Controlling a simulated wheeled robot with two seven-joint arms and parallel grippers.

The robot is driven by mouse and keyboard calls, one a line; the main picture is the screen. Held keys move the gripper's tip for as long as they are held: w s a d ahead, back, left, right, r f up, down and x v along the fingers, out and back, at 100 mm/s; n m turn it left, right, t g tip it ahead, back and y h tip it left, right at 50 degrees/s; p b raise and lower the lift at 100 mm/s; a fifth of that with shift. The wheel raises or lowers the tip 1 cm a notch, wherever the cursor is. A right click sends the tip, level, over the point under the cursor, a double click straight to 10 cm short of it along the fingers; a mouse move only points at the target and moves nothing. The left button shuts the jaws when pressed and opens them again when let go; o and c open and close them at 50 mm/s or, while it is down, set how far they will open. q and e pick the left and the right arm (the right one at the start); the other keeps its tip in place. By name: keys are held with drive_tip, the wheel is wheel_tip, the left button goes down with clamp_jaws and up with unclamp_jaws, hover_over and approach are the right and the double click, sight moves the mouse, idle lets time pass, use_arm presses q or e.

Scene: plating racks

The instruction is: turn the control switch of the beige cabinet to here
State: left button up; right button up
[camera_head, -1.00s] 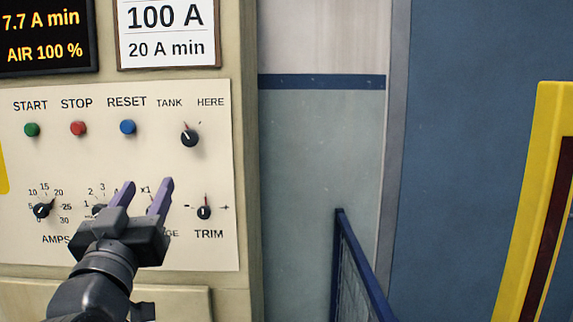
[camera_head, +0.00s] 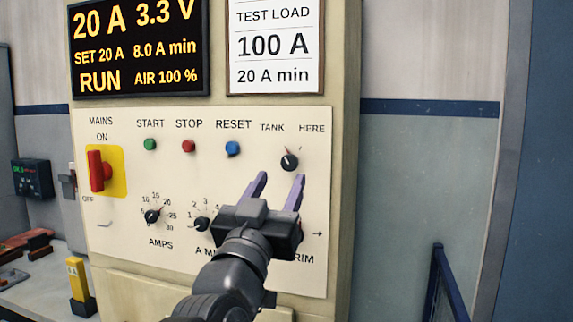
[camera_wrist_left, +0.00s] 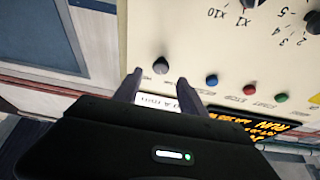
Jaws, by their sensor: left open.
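The beige cabinet (camera_head: 345,60) carries a pale control panel. Its small black control switch (camera_head: 289,160) sits at the panel's upper right, under the TANK and HERE labels. Its pointer leans up and left, toward TANK. My left gripper (camera_head: 280,181) is open and empty, with its purple fingers just below the switch in the head view. In the left wrist view the switch (camera_wrist_left: 160,66) shows just beyond and between the open fingertips (camera_wrist_left: 160,77). I see no contact with it. The gripper covers part of the lower knob row. My right gripper is not in view.
Green START (camera_head: 150,144), red STOP (camera_head: 188,146) and blue RESET (camera_head: 232,148) buttons line up left of the switch. A red mains handle (camera_head: 99,171) stands further left. The AMPS knob (camera_head: 152,216) is lower. A blue railing (camera_head: 440,280) stands at right.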

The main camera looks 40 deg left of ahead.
sight(289, 163)
use_arm(q)
drive_tip(key=p+x, duration=0.1)
drive_tip(key=x, duration=0.4)
drive_tip(key=shift+p, duration=0.3)
clamp_jaws()
